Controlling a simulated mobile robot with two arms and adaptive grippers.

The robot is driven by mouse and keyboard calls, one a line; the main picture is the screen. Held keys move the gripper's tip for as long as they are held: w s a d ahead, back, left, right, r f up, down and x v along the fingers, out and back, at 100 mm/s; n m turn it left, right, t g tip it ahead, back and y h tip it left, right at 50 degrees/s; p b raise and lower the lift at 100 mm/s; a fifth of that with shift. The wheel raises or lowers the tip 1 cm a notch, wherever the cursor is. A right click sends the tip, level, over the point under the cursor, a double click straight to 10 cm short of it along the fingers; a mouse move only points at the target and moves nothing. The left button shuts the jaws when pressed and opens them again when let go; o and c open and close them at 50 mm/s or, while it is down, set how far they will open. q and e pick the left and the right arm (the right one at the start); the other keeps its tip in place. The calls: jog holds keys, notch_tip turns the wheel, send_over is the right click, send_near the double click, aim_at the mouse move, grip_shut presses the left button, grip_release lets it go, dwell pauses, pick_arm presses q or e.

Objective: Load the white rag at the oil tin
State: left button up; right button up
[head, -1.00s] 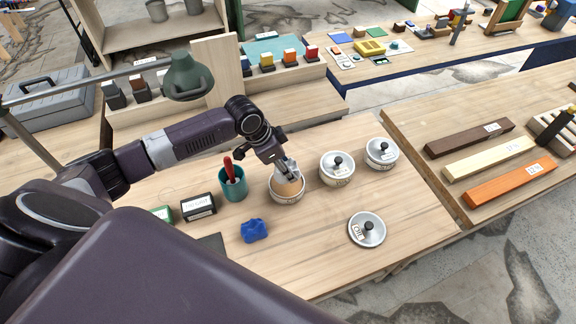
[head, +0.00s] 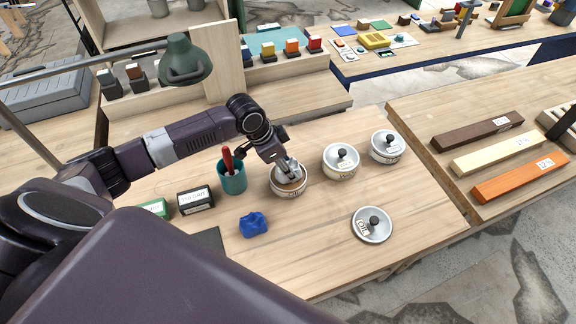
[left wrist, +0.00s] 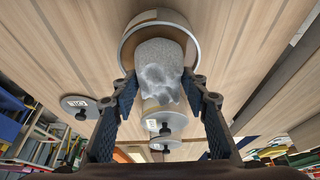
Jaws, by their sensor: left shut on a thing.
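The open tin (head: 289,190) stands on the bench; a tan inside shows beneath my fingers. My left gripper (head: 289,173) points down into its mouth. In the left wrist view the gripper (left wrist: 160,88) is shut on a whitish-grey rag (left wrist: 160,65), one finger on each side. The rag's far end is inside the tin's round rim (left wrist: 128,42). A round lid (head: 372,225) with a black knob and a label lies flat to the right; in the left wrist view its label reads OIL. My right gripper is not in view.
Two lidded tins (head: 341,163) (head: 387,148) stand right of the open tin. A teal cup (head: 232,180) with a red-handled tool is close on its left. A blue crumpled rag (head: 253,224) lies in front, and a black box (head: 196,199) is further left. Bare bench surrounds the lid.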

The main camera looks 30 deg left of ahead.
aim_at(296, 163)
pick_arm(q)
jog(key=shift+f, duration=0.2)
dwell(0.3)
jog(key=shift+f, duration=0.3)
dwell(1.1)
jog(key=shift+s+f, duration=0.1)
jog(key=shift+f, duration=0.05)
dwell(0.9)
notch_tip(296, 163, up, 7)
jog(key=p, duration=0.8)
dwell(0.3)
jog(key=shift+d, duration=0.1)
dwell(0.4)
